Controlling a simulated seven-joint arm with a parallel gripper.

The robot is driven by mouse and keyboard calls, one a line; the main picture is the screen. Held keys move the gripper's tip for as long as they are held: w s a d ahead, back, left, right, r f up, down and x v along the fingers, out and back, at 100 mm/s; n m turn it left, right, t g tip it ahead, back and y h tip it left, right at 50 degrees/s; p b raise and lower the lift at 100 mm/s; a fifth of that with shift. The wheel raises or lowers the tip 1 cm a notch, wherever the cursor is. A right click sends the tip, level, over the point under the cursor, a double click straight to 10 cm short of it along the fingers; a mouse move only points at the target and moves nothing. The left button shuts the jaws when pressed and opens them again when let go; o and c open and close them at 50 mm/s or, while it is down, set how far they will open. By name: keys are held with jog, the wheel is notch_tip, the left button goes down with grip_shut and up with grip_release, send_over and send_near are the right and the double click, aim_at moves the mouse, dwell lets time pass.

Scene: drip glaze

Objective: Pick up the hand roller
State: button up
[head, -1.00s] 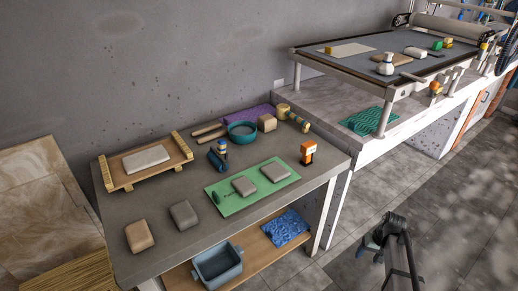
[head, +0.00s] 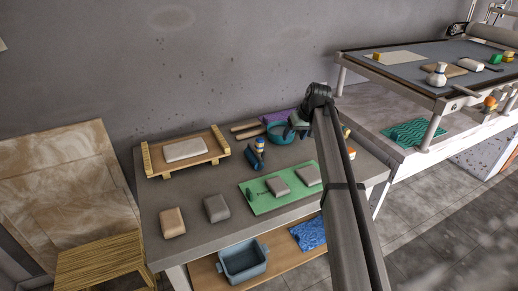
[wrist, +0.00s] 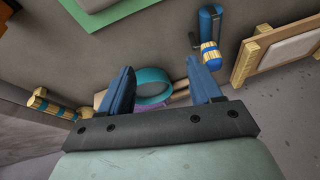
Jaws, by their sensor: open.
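The hand roller (head: 252,158) lies on the grey table left of the teal ring-shaped bowl, with a dark blue roller and a yellow-and-blue striped handle. The hand roller also shows in the wrist view (wrist: 210,22), just beyond the right finger and outside the jaws. My gripper (head: 291,131) is over the back of the table, to the right of the roller. In the wrist view my gripper (wrist: 160,67) is open and empty, its two blue fingers spread. The teal bowl (wrist: 153,88) shows between the fingers, partly hidden by the gripper.
A green mat (head: 262,207) with grey slabs lies in front of the roller. A wooden tray (head: 222,147) with a pale slab stands to its left. Wooden sticks (head: 246,130) lie behind it. The grey table is bare between roller and mat.

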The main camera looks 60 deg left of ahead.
jog(key=n, duration=0.1)
send_near(260, 139)
jog(key=d+r, duration=0.1)
jog(key=x, duration=1.3)
jog(key=shift+w+a+f, duration=0.1)
jog(key=shift+a, duration=0.25)
grip_shut()
